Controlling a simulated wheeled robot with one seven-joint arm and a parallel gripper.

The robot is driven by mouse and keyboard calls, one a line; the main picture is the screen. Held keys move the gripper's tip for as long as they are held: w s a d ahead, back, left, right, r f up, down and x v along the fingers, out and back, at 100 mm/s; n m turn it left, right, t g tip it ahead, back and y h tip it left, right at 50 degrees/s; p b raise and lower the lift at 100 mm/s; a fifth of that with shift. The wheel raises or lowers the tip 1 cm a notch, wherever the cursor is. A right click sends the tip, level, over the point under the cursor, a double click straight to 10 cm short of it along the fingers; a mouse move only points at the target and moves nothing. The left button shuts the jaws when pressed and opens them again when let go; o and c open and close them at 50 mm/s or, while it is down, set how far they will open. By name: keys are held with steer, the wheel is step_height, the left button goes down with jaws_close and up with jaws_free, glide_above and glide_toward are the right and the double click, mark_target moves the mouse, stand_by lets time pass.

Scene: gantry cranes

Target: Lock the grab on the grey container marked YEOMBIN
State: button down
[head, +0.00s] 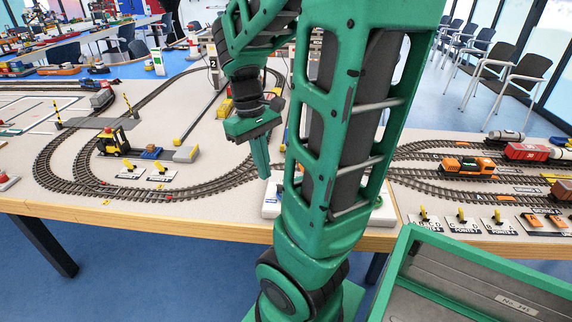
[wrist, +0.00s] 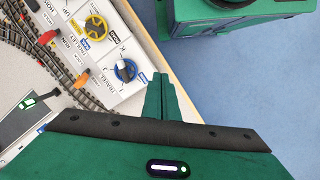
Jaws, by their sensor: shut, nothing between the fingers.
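My gripper (head: 264,176) points down over the table near its front edge, left of my arm's upright link. In the wrist view my gripper (wrist: 160,76) has its fingers together with nothing between them. The word TRAVEL reads beside the blue dial. I cannot make out the grab or any container marked YEOMBIN. My arm hides the middle of the table.
A crane leg marked 2 (head: 213,62) stands at the back. An orange locomotive (head: 468,166) and wagons stand on the right tracks. Yellow point levers (head: 461,215) line the front right edge.

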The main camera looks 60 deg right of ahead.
steer(key=w+d+f+n+g+h, duration=0.1)
steer(key=w+d+f+n+g, duration=0.1)
steer(key=w+d+n, duration=0.2)
steer(key=w+d+f+n+g+h, duration=0.2)
steer(key=w+d+f+n, duration=0.1)
steer(key=w+d, duration=0.5)
steer(key=shift+d+f+n+g, duration=0.15)
steer(key=shift+d+n+g, duration=0.25)
steer(key=shift+d+n, duration=0.55)
steer(key=shift+d+m, duration=0.2)
steer(key=shift+m, duration=0.05)
steer(key=x, duration=1)
steer(key=shift+s+d+f, duration=0.1)
steer(key=shift+s, duration=0.1)
steer(key=shift+s+d+r, duration=0.45)
steer(key=shift+s+r, duration=0.25)
steer(key=shift+s, duration=0.2)
steer(key=shift+s+d+r, duration=0.25)
steer(key=shift+s+d, duration=0.1)
steer(key=shift+s, duration=0.2)
